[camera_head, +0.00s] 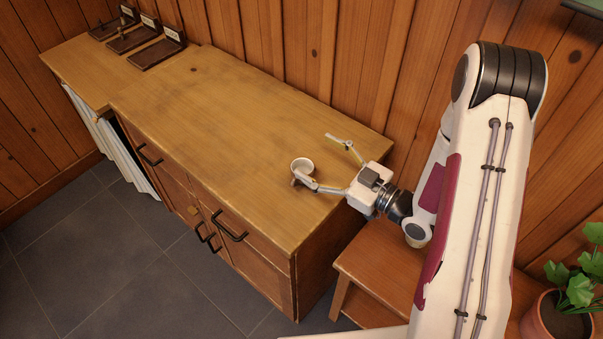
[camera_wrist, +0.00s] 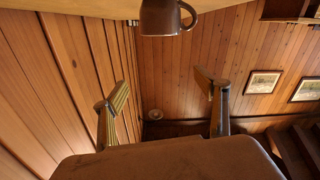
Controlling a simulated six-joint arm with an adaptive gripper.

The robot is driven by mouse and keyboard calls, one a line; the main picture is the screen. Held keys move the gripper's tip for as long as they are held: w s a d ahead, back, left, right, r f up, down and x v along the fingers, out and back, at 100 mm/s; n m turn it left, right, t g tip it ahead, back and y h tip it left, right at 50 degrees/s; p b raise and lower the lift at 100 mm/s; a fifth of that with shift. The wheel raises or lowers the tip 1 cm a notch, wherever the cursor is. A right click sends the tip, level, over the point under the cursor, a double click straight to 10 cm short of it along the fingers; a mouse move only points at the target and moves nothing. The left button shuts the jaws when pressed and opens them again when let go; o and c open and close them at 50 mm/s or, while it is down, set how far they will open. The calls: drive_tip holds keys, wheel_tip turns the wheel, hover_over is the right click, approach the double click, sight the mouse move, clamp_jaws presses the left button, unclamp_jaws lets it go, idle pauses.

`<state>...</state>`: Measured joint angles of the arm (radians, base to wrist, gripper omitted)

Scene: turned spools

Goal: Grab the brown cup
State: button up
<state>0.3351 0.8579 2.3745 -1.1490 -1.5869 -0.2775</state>
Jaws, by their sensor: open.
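The brown cup (camera_head: 303,165) stands upright on the wooden cabinet top (camera_head: 215,115), near its front right part. Its pale inside faces up in the head view. In the wrist view the brown cup (camera_wrist: 160,18) shows at the top edge, partly cut off, with its handle to the right. That view looks upside down. My gripper (camera_head: 314,158) is open and empty, reaching in from the right. In the head view its lower finger overlaps the cup's lower edge; I cannot tell if they touch. In the wrist view the cup lies past the two spread fingers of my gripper (camera_wrist: 166,85).
Several dark wooden stands (camera_head: 157,52) with small labels sit at the far left end of the top. The middle of the top is clear. A wooden wall (camera_head: 345,45) runs behind. A lower wooden stool (camera_head: 375,275) and a potted plant (camera_head: 558,318) are at the right.

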drive_tip(key=s+f+m, duration=0.1)
drive_tip(key=f, duration=0.1)
drive_tip(key=s+d+f, duration=0.1)
drive_tip(key=f, duration=0.2)
drive_tip(key=s+f+m, duration=0.1)
drive_tip(key=f, duration=0.1)
drive_tip(key=shift+d+f+m+h, duration=0.25)
drive_tip(key=shift+f+m+h, duration=0.05)
drive_tip(key=shift+f, duration=0.05)
drive_tip(key=shift+a, duration=0.1)
drive_tip(key=shift+x, duration=1.25)
drive_tip(key=shift+f+x, duration=0.15)
drive_tip(key=shift+x, duration=0.7)
drive_tip(key=shift+f+x, duration=0.15)
drive_tip(key=shift+x, duration=1.55)
drive_tip(key=c, duration=1.1)
